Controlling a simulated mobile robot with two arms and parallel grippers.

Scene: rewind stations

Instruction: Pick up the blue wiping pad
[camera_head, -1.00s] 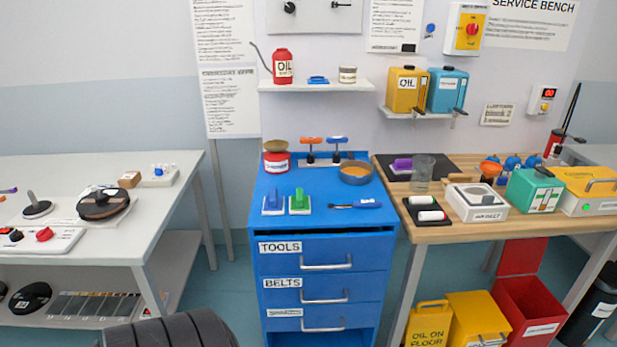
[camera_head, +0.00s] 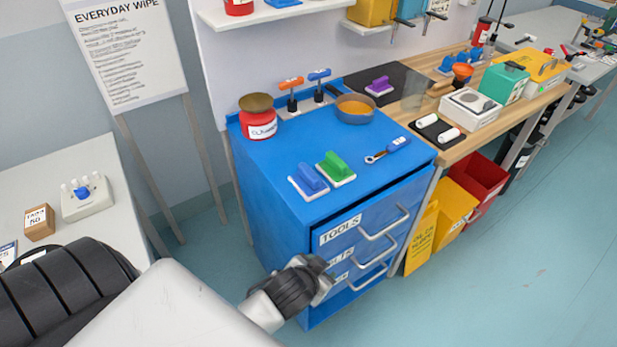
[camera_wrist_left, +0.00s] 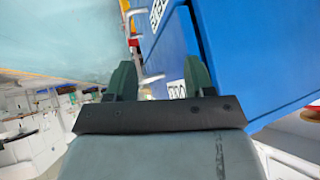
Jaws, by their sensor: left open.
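The blue wiping pad (camera_head: 310,180) lies on top of the blue drawer cabinet, near its front left corner. It has a blue grip on a white base. A green pad (camera_head: 336,167) of the same shape lies just to its right. My left arm comes in from the lower left in the head view, and its wrist end is in front of the cabinet, below the pad's level. In the left wrist view my left gripper (camera_wrist_left: 158,80) is open and empty beside the blue drawer fronts. My right gripper is not in view.
A white table (camera_head: 90,150) stands left; open floor lies right.

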